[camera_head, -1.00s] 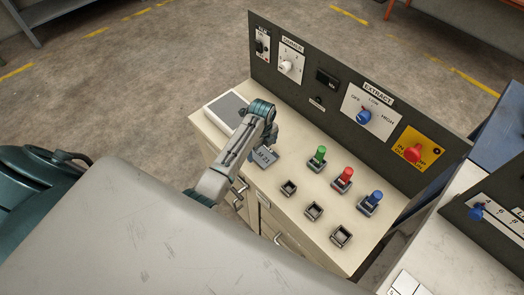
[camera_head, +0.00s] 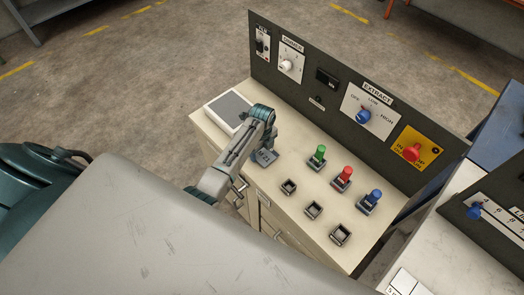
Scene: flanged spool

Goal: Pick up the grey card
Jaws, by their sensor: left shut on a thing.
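My left gripper (camera_head: 264,158) is over the left part of the cream console top, beside the framed grey pad. Its jaws are shut on the grey card. The card is small and mostly hidden by the gripper, so its outline and any lettering cannot be made out. I cannot tell whether it still touches the console top. My right gripper is not in view.
The cream console top (camera_head: 292,158) carries a white-framed grey pad (camera_head: 229,109), green (camera_head: 319,153), red (camera_head: 343,175) and blue (camera_head: 371,199) plungers, and several square sockets (camera_head: 313,209). A dark upright panel (camera_head: 330,100) with knobs stands behind. Another console is at right.

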